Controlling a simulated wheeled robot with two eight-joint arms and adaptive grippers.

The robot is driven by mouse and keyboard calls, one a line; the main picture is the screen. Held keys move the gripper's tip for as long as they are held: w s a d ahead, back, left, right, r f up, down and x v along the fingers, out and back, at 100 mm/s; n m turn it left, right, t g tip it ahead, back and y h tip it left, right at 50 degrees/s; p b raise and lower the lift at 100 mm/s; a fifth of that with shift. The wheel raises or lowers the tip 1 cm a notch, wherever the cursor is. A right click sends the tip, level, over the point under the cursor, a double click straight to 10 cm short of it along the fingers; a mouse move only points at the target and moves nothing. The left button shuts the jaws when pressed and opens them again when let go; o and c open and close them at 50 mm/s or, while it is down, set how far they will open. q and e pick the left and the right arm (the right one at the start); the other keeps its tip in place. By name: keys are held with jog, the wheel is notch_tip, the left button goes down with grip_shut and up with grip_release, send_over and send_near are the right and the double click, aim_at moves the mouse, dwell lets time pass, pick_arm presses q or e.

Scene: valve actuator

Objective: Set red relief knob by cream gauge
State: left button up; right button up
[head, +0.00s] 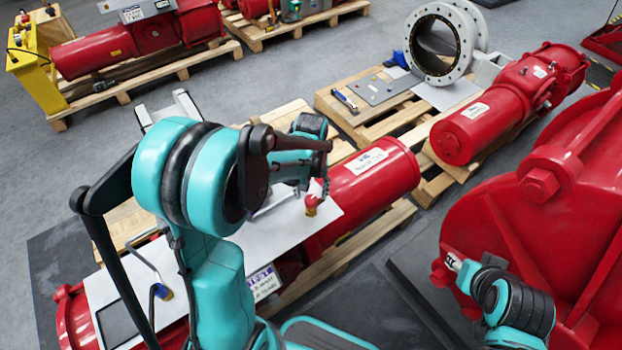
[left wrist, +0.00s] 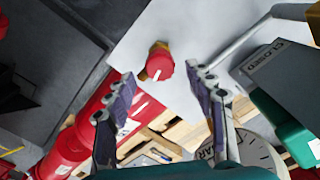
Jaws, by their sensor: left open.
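The red relief knob (head: 311,204) stands on a brass base on the white panel (head: 270,236), beside the big red cylinder. In the left wrist view the knob (left wrist: 160,66) shows a white pointer mark on its face. My left gripper (head: 311,188) is open above the knob. In the left wrist view, its fingers (left wrist: 163,86) are spread with the knob between and just beyond the tips; no contact shows. A pale dial gauge (left wrist: 252,154) is partly cut off at the bottom of that view; I do not make it out in the head view. My right gripper (head: 453,262) is at the lower right, in front of a large red housing.
A pipe (left wrist: 240,40) and a grey box marked CLOSED (left wrist: 290,80) are right of the knob in the left wrist view. A red actuator (head: 500,105) lies on a pallet at the back right, near a flanged ring (head: 440,45). Grey floor lies between pallets.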

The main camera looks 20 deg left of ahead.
aim_at(311, 199)
pick_arm(q)
notch_tip(311, 199, up, 9)
dwell(0.3)
jog(key=shift+r, duration=0.1)
jog(key=s+d+r+m+t, duration=0.1)
jog(key=s+d+m+t, duration=0.1)
jog(key=s, duration=0.3)
jog(key=s+d+r+m+t, duration=0.2)
jog(key=s+m+t, duration=0.1)
jog(key=s+t, duration=0.2)
jog(key=shift+s+d+r, duration=0.2)
jog(key=shift+s+d, duration=0.15)
jog(key=shift+s, duration=0.45)
dwell(1.7)
